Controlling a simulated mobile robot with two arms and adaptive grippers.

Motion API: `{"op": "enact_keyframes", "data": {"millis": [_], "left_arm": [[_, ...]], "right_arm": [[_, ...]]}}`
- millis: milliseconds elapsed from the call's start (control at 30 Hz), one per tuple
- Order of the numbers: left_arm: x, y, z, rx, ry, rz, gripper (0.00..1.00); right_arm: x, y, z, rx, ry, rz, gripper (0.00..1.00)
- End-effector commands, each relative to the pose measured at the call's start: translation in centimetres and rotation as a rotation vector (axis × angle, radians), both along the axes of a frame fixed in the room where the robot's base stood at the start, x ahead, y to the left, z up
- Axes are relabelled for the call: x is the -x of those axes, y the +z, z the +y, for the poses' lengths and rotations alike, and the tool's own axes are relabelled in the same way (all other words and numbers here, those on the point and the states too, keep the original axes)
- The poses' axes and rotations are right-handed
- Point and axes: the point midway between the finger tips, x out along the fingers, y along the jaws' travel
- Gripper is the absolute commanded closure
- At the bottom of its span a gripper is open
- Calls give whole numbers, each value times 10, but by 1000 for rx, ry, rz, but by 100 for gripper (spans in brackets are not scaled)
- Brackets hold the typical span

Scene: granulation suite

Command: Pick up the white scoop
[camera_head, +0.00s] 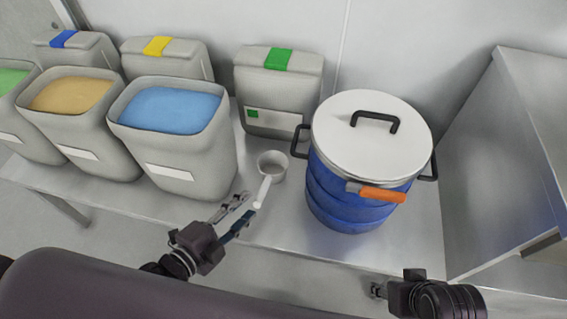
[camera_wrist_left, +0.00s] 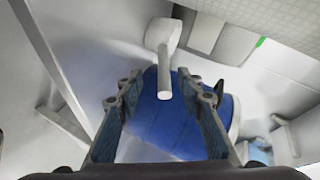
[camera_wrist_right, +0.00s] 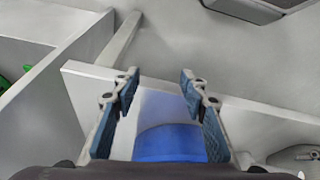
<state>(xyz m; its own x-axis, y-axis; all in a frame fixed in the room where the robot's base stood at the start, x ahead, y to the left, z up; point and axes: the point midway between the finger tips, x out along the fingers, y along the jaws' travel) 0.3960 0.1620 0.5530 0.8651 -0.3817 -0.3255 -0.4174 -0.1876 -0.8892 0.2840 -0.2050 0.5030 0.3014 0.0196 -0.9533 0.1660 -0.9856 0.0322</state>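The white scoop (camera_head: 271,168) lies on the metal table between the blue-filled bin and the blue drum, its handle pointing toward the front edge. My left gripper (camera_head: 246,203) is open and empty just short of the handle's end. In the left wrist view the scoop (camera_wrist_left: 164,62) shows ahead, its handle end in line with the gap between the open fingers (camera_wrist_left: 164,92), apart from both. My right gripper (camera_wrist_right: 155,78) is open and empty; in the head view its wrist shows at the table's front edge, low on the right.
A blue drum (camera_head: 345,205) with a white lid (camera_head: 371,145) and orange-handled clamp (camera_head: 382,194) stands right of the scoop. The bin with blue contents (camera_head: 172,150) stands left. A closed green-latched bin (camera_head: 277,92) stands behind. The table (camera_head: 410,235) has bare surface in front of the drum.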

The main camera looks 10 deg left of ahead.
Motion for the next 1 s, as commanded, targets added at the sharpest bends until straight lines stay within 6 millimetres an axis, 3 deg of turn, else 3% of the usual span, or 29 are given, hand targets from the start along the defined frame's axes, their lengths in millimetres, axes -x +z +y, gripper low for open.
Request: {"op": "enact_keyframes", "data": {"millis": [433,700,1000], "left_arm": [[-29,-7,-14,-3,-7,-14,66],[-61,-19,-27,-2,-6,-14,66],[-68,-21,-30,-6,-8,-11,66]], "right_arm": [[2,-5,0,1,0,-2,60],[-3,-15,1,-4,1,-24,60],[-9,-13,3,-9,3,-48,60]]}}
